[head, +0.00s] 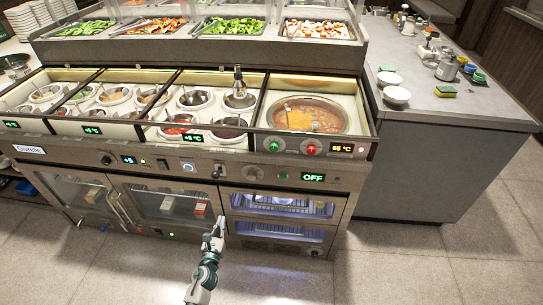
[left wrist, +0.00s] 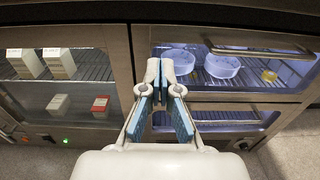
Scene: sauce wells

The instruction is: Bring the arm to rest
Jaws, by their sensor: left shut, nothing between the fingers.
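My left gripper (head: 219,224) hangs in front of the lower cabinet front of the serving counter, apart from it in the head view. In the left wrist view the left gripper (left wrist: 159,90) points at the post between a glass cabinet door (left wrist: 70,110) and a lit drawer unit (left wrist: 230,40). Its fingertips are together with nothing between them. My right gripper is not in view.
The counter (head: 190,165) holds several sauce wells and a soup well (head: 308,116). Behind them are food trays (head: 232,27). A side counter (head: 455,112) at right carries bowls (head: 397,95) and sponges (head: 445,91). The floor (head: 430,270) at front right is clear.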

